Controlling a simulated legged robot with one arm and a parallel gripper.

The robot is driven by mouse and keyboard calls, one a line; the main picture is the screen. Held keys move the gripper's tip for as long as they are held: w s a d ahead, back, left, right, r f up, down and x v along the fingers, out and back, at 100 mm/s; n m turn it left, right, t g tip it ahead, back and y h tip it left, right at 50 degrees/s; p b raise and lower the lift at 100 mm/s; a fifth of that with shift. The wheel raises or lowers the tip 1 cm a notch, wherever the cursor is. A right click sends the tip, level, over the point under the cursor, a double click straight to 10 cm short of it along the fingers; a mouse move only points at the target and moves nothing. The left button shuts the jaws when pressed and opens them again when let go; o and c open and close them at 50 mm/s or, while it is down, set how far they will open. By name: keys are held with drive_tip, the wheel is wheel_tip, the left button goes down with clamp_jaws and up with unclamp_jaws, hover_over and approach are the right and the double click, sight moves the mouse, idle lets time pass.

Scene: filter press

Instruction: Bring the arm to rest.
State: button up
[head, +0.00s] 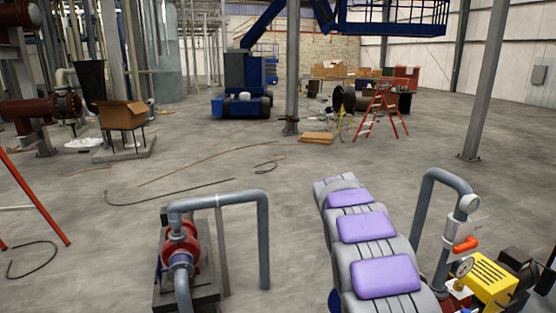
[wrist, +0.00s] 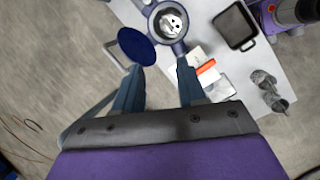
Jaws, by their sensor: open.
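My gripper (wrist: 160,66) is in the wrist view, with its two blue-grey fingers spread apart. Only floor and part of a light surface show between them, and it holds nothing. My arm (head: 372,228), grey with purple pads, reaches forward from the bottom of the head view. My gripper cannot be made out in that view. An orange handle (wrist: 206,67) lies just right of the right finger in the wrist view, apart from it as seen. An orange handle (head: 466,245) also shows by a grey pipe right of my arm in the head view.
A red pump (head: 180,246) with grey pipes stands left of my arm. A yellow unit (head: 490,283) and a grey bent pipe (head: 428,205) stand close on the right. Open concrete floor lies ahead.

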drive_tip(key=s+a+f+m+g+y+b, duration=0.1)
drive_tip(key=s+m, duration=0.4)
drive_tip(key=s, duration=1.1)
drive_tip(key=s+a+f+m+g+y+b, duration=0.1)
drive_tip(key=s+a+f+m+b, duration=0.2)
drive_tip(key=s, duration=1.2)
drive_tip(key=s+a+f+m+g+y+b, duration=0.1)
drive_tip(key=s+a+f+m+b, duration=0.2)
drive_tip(key=s+f+m+b, duration=0.4)
drive_tip(key=s, duration=0.9)
drive_tip(key=shift+s+f+y, duration=0.25)
drive_tip(key=shift+s+y, duration=0.05)
drive_tip(key=shift+s, duration=0.05)
